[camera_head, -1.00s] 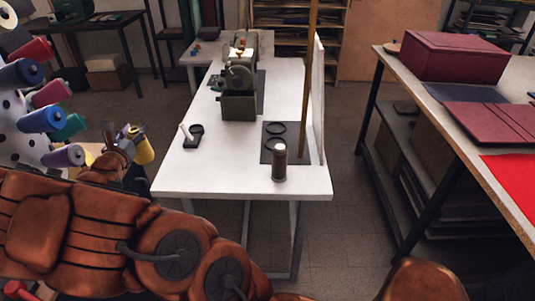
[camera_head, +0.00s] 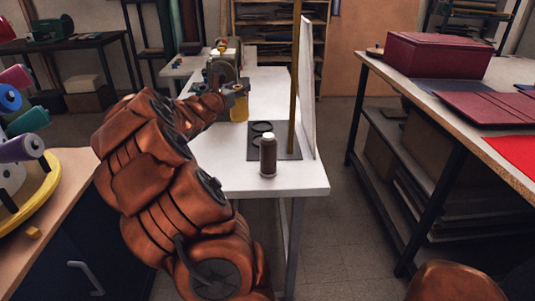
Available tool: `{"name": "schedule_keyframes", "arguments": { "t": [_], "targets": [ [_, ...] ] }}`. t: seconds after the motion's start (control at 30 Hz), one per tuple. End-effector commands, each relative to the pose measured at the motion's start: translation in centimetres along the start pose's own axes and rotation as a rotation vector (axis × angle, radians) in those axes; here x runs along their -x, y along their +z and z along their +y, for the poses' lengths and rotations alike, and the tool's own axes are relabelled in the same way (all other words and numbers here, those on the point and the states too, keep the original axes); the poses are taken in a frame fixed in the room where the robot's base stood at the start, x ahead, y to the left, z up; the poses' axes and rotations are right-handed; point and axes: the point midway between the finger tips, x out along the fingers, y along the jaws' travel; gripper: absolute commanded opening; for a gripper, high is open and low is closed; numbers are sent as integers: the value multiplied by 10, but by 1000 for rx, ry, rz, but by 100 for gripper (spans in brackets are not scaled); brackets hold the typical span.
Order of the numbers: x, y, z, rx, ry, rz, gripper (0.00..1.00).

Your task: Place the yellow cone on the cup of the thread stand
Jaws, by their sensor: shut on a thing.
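My gripper (camera_head: 234,91) is shut on the yellow cone (camera_head: 239,107) and holds it upright, over or just behind the left part of the white table. The thread stand has a dark base plate (camera_head: 290,148) and a tall brown pole (camera_head: 294,80). Dark ring-shaped cups (camera_head: 262,127) show on the plate, to the right of and nearer than the yellow cone. A brown thread cone (camera_head: 268,155) stands upright at the near edge of the plate. The fingertips are small and partly hidden.
A sewing machine (camera_head: 223,66) stands behind my gripper on the white table (camera_head: 285,180). A pale upright panel (camera_head: 307,90) borders the stand on the right. A spool rack (camera_head: 30,190) is at the left. A cutting table with dark red boxes (camera_head: 440,54) is at the right.

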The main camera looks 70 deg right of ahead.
Motion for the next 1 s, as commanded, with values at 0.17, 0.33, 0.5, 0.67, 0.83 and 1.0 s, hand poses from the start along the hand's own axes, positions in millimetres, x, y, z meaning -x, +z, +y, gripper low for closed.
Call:
{"name": "schedule_keyframes", "arguments": {
  "t": [0.17, 0.33, 0.5, 0.67, 0.83, 1.0],
  "targets": [
    [-31, -3, -42, -6, -74, -2, 0],
    [-41, -3, -59, -2, -101, 0, 0],
    [-42, -30, -60, 3, -103, 2, 0],
    [-42, -55, -61, 3, -104, 4, 0],
    [-42, -64, -61, 0, -105, 2, 0],
    [-42, -80, -60, 1, -104, 1, 0]
  ]
}}
